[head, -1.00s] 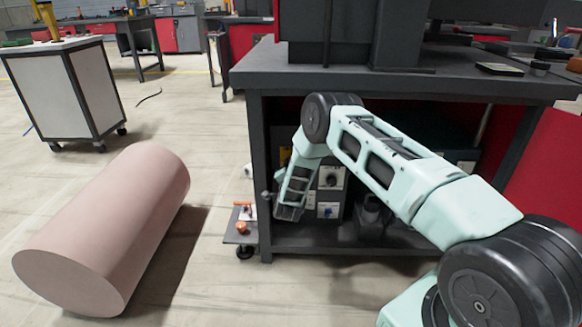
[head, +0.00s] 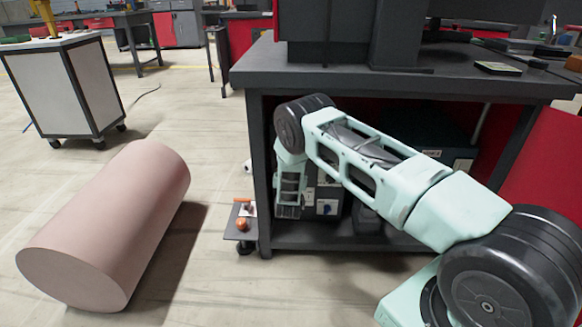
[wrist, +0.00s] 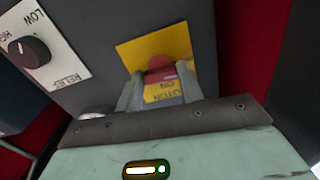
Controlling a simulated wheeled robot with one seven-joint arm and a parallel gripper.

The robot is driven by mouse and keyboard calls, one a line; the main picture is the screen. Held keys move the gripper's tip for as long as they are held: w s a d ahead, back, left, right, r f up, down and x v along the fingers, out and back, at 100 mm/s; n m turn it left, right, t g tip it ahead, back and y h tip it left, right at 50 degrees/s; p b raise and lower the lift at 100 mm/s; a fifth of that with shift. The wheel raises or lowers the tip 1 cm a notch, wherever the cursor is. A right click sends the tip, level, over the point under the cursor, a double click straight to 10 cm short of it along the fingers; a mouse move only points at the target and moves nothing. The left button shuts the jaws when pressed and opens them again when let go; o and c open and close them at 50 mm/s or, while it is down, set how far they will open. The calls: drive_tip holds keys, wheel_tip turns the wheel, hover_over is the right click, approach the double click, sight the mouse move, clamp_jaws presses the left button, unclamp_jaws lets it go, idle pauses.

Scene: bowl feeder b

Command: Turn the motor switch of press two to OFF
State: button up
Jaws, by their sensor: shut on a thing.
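In the wrist view, a red switch knob (wrist: 159,66) sits on a yellow plate (wrist: 150,47), on a dark grey box face. The plate's lettering reads "MOTOR" and "ON", partly covered. My gripper (wrist: 161,83) has its two grey fingers on either side of the red knob, shut on it. The knob's exact turn is hard to tell behind the fingers. In the head view, my arm reaches under the workbench, and the gripper and red knob are hidden. Which press the switch belongs to cannot be read.
A black dial (wrist: 28,51) on a white plate marked LOW, HIGH and RELIEF is left of the switch. The grey workbench (head: 400,78) stands over my arm, its leg close by. A pink cylinder (head: 110,220) and white cart (head: 65,85) are left on open floor.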

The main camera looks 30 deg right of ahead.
drive_tip(key=shift+f+n, duration=0.15)
drive_tip(key=shift+n, duration=0.45)
drive_tip(key=o, duration=1)
drive_tip(key=p+v, duration=0.4)
drive_tip(key=v, duration=1.3)
drive_tip(key=shift+s+a+p, duration=0.2)
drive_tip(key=shift+p, duration=0.15)
